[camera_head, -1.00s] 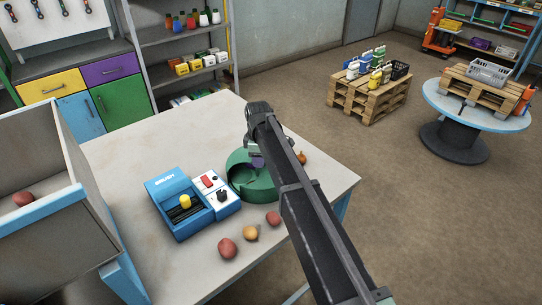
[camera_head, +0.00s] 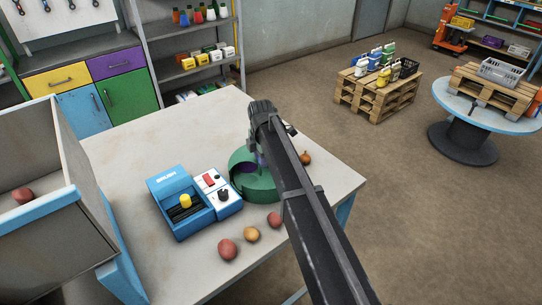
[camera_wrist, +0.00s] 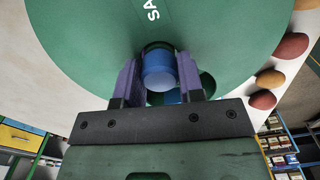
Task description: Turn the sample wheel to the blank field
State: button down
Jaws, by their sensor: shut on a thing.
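The sample wheel is a green round body (camera_head: 266,188) on the light table, partly hidden by my arm in the head view. In the wrist view its green face (camera_wrist: 225,28) fills the top, with white letters "SA" cut off by the frame edge. A blue cylindrical knob (camera_wrist: 159,70) stands at the wheel between the purple fingers of my gripper (camera_wrist: 158,76), which is shut on it. A darker round shape shows behind the knob, partly hidden. The blank field cannot be made out in either view.
A blue box marked "BRUSH" (camera_head: 168,181) with a white control panel (camera_head: 213,184) stands just left of the wheel. Several round red and yellow things, such as the red one (camera_head: 228,249), lie in front. A grey bin (camera_head: 75,222) stands at left. The table's back left is clear.

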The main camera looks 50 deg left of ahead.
dwell(0.3)
jog(key=c, duration=0.7)
grip_release()
jog(key=shift+c, duration=0.2)
jog(key=shift+r, duration=0.1)
notch_tip(320, 180, up, 10)
jog(key=p, duration=1)
jog(key=shift+r+p, duration=0.25)
jog(key=shift+p, duration=0.15)
